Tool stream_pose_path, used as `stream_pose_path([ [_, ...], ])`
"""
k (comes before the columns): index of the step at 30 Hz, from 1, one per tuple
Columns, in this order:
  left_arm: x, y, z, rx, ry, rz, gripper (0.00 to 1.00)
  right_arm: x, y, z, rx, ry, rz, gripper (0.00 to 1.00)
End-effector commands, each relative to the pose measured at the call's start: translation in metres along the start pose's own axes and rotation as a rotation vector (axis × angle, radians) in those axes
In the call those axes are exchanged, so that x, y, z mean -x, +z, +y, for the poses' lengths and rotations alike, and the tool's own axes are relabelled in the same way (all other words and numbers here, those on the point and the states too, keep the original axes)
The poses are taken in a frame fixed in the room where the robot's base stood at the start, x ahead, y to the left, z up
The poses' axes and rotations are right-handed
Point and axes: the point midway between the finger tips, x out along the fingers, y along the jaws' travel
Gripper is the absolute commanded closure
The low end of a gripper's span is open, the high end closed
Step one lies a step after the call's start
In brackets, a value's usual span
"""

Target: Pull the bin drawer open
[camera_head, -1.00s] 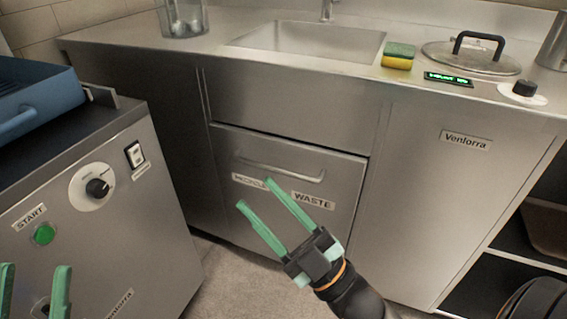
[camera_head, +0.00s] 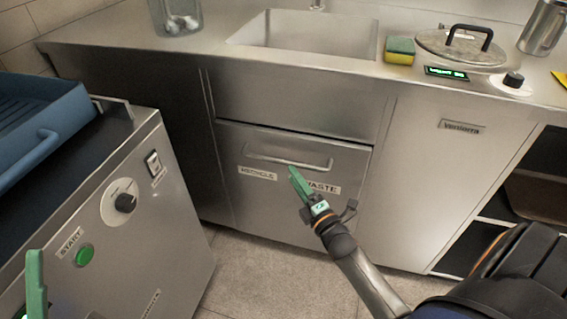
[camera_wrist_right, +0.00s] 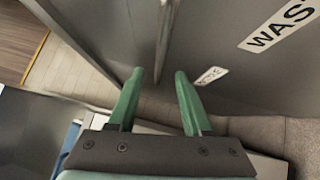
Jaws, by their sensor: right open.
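The bin drawer (camera_head: 237,195) is the steel front under the sink, labelled RECYCLE and WASTE. It looks shut, flush with the cabinet. Its bar handle (camera_head: 287,160) runs horizontally near the top. My right gripper (camera_head: 297,178) is just in front of the drawer, below the handle's middle, with its fingers seen edge-on. In the right wrist view, my right gripper (camera_wrist_right: 158,73) is open, and the handle (camera_wrist_right: 165,42) lies ahead between the lines of its two green fingers. It is not gripped. One green finger of my left gripper (camera_head: 36,285) shows at lower left.
A steel unit with a green START button (camera_head: 85,255) and a blue tray (camera_head: 40,125) stands at left. Open shelves (camera_head: 535,190) are at right. The floor before the drawer is clear.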

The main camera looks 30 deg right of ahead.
Motion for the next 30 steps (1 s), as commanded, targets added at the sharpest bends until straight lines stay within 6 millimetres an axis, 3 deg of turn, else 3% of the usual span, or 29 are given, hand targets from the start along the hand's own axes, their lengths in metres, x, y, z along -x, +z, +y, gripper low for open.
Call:
stream_pose_path([
  [3,0.001,-0.021,0.001,-0.026,0.009,0.097,0.5,-0.024,0.0,-0.001,0.001,0.003,0.001,0.5],
  [10,0.005,-0.015,0.004,-0.012,0.01,0.091,0.5,-0.057,-0.001,-0.001,0.0,0.0,0.001,0.5],
  [23,0.006,-0.014,0.005,-0.006,0.01,0.089,0.5,-0.067,0.0,0.0,0.0,-0.001,0.001,0.5],
  [30,0.006,-0.013,0.005,-0.006,0.01,0.088,0.5,-0.067,0.0,0.0,-0.001,-0.001,0.001,0.74],
])
